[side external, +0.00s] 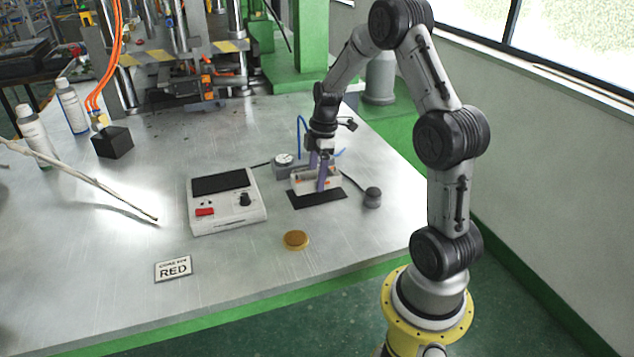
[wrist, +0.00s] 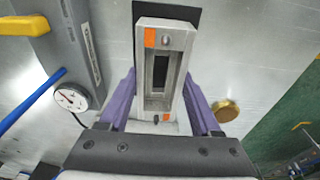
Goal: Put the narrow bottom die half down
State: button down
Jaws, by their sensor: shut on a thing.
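The narrow bottom die half (wrist: 178,40) is a light grey metal block with a long dark slot and orange patches at both ends. In the wrist view it lies between the two purple fingers of my gripper (wrist: 160,110), which are shut on its sides. In the side view the die half (side external: 305,184) is at or just above a black mat (side external: 327,199). My gripper (side external: 323,172) points down over it and partly hides it. I cannot tell whether the die half touches the mat. The mat (wrist: 190,3) also shows past the far end of the die half in the wrist view.
A white control box (side external: 226,215) with a red switch stands left of the mat. A pressure gauge (side external: 284,160) is behind, and a small dark knob (side external: 372,197) is to the right.

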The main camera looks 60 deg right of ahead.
jog(key=shift+f, duration=1.05)
jog(key=shift+f, duration=0.15)
jog(key=shift+c, duration=0.5)
grip_release()
